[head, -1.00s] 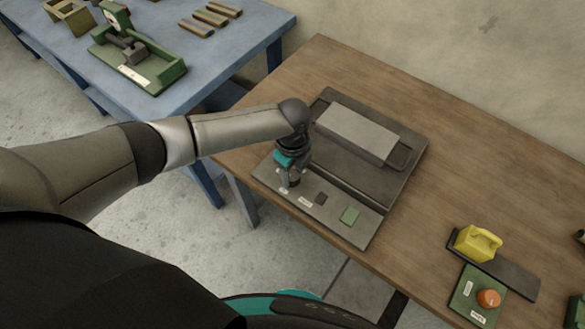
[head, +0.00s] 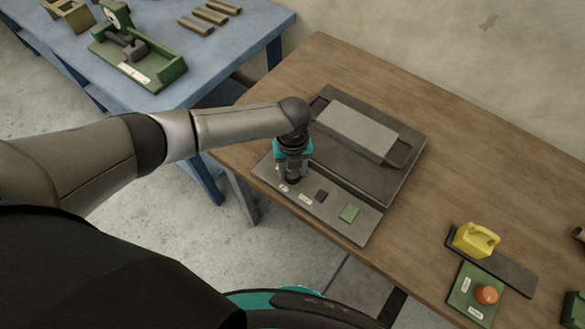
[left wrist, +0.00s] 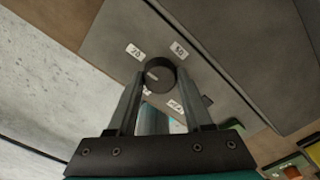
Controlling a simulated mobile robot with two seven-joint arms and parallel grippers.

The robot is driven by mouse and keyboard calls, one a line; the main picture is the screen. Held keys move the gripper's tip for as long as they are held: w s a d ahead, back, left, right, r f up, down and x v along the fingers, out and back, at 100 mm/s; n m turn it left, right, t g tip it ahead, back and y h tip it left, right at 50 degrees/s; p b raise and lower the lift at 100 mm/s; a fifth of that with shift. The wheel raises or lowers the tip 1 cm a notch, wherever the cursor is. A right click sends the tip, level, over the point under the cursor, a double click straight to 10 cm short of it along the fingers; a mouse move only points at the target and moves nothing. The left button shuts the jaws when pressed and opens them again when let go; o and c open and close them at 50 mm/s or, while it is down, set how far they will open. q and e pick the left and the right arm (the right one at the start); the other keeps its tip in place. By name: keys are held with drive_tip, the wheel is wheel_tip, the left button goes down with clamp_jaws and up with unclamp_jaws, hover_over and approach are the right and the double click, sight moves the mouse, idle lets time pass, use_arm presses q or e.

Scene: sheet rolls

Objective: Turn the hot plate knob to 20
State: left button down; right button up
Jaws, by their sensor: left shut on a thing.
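The hot plate (head: 372,185) lies on the wooden table, with its control panel (head: 327,212) along the front edge. The dark round knob (left wrist: 158,74) shows in the left wrist view, with a pale pointer mark toward its left side. Around it are a "20" label (left wrist: 135,51) at upper left, a "50" label (left wrist: 178,49) at upper right and others partly hidden below. My left gripper (head: 291,178) points down at the panel's left end, shut on the knob; its fingers (left wrist: 158,79) flank it. In the head view the gripper hides the knob. My right gripper is not in view.
A grey block (head: 355,132) lies on the hot plate's back part. A yellow handled object (head: 476,240) and an orange knob (head: 486,294) stand at right. Bare tabletop lies between.

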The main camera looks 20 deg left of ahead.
sight(293, 173)
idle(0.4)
use_arm(q)
drive_tip(key=shift+c, duration=1.5)
unclamp_jaws()
wheel_tip(293, 173, up, 15)
drive_tip(key=p, duration=0.3)
drive_tip(key=shift+r, duration=0.15)
